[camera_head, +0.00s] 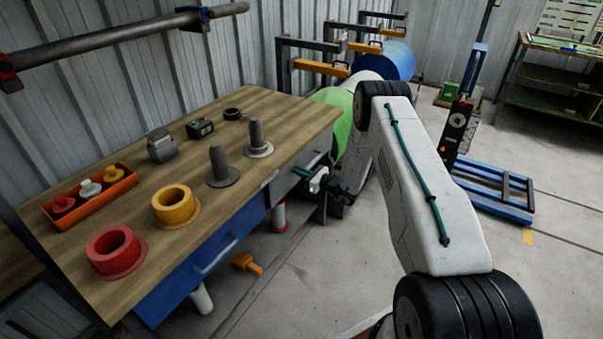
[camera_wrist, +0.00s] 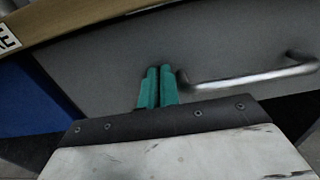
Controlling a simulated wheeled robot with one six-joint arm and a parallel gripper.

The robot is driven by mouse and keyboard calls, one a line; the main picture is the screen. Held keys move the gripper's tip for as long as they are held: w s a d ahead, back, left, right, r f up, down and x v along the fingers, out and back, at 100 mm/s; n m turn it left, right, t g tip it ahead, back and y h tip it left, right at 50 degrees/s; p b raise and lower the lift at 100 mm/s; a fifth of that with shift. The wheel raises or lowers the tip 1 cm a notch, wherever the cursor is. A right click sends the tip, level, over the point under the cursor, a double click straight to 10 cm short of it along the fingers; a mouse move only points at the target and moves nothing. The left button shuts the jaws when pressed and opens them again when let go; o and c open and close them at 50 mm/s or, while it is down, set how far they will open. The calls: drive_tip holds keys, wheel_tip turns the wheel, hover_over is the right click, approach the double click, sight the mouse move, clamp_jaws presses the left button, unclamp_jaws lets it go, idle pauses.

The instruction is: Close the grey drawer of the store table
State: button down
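The store table (camera_head: 245,105) has a wooden top and drawers under its front edge. The grey drawer (camera_head: 283,186) is at its right end, partly hidden by my gripper. In the wrist view its grey front (camera_wrist: 110,70) fills the middle, with a metal bar handle (camera_wrist: 245,79) at right. My gripper (camera_head: 300,171) is at this front. Its teal fingers (camera_wrist: 158,74) are together with nothing between them, just left of the handle's left end. I cannot tell whether the fingertips touch the front, or how far out the drawer stands.
A blue drawer (camera_head: 185,270) is left of the grey one. The tabletop holds a red ring (camera_head: 115,252), a yellow ring (camera_head: 175,206), grey spindles (camera_head: 220,165) and an orange tray (camera_head: 92,196). An orange object (camera_head: 246,264) lies on the floor. A blue pallet truck (camera_head: 492,188) stands right.

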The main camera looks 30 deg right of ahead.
drive_tip(key=shift+w+a+r, duration=0.15)
drive_tip(key=shift+w+a, duration=0.05)
drive_tip(key=v, duration=1.4)
drive_tip(key=shift+s+d+f, duration=0.2)
drive_tip(key=shift+d+f, duration=0.05)
